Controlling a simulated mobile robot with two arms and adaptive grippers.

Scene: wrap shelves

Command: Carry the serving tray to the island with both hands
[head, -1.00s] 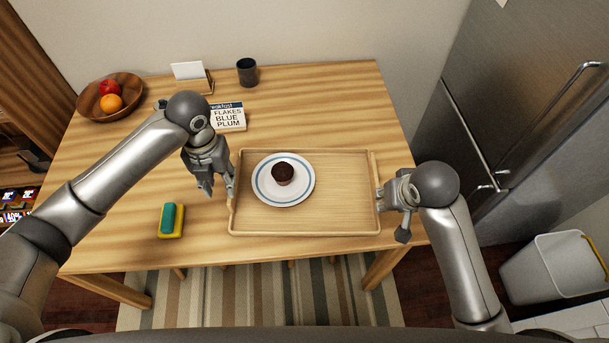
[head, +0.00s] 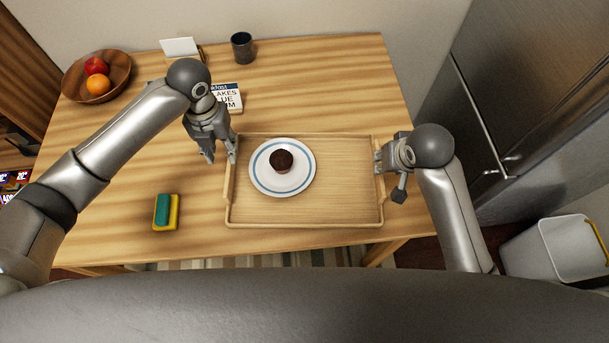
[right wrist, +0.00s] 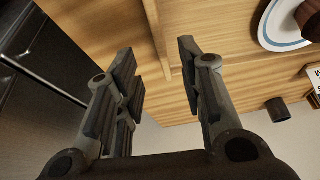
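The wooden serving tray (head: 340,205) lies on the table in the head view. A white plate with a blue ring (head: 262,180) sits on its left half, with a dark-topped muffin (head: 281,160) on the plate. My left gripper (head: 221,156) is open at the tray's left edge, one finger by the rim and the other outside over the table. My right gripper (head: 389,178) is open at the tray's right edge. In the right wrist view its fingers (right wrist: 158,70) are wide apart, with the tray's rim (right wrist: 156,38) showing beyond the gap. Contact with the rim cannot be told.
On the wooden table (head: 310,80) are a fruit bowl (head: 75,90), a dark cup (head: 242,47), a box with printed letters (head: 230,92) and a green-yellow sponge (head: 166,212). A steel fridge (head: 520,80) and a white bin (head: 560,250) stand at right.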

